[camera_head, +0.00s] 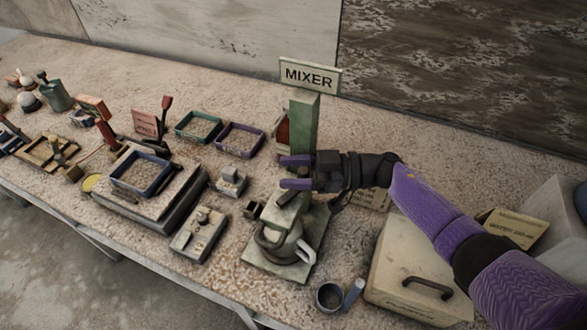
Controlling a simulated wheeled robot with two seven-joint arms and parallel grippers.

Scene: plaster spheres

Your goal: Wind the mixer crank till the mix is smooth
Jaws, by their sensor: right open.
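The mixer stands on the table under a "MIXER" sign (310,76), with a green upright post (304,122) and a pale base plate (262,262). A pale jug-like vessel with a handle (290,243) sits on the base. A red part (282,130) shows at the post's left side; I cannot tell whether it belongs to the crank. My right gripper (283,172) is open, its purple fingers pointing left in front of the post, above the vessel. It partly hides the mixer's middle. I cannot make out the crank handle or the mix. My left gripper is not in view.
A lidded box (405,262) with a dark handle stands right of the mixer, below my arm. A small dark cup (328,296) is near the front edge. Left are a blue frame (141,173) on a block, a green tray (198,127) and a purple tray (239,140).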

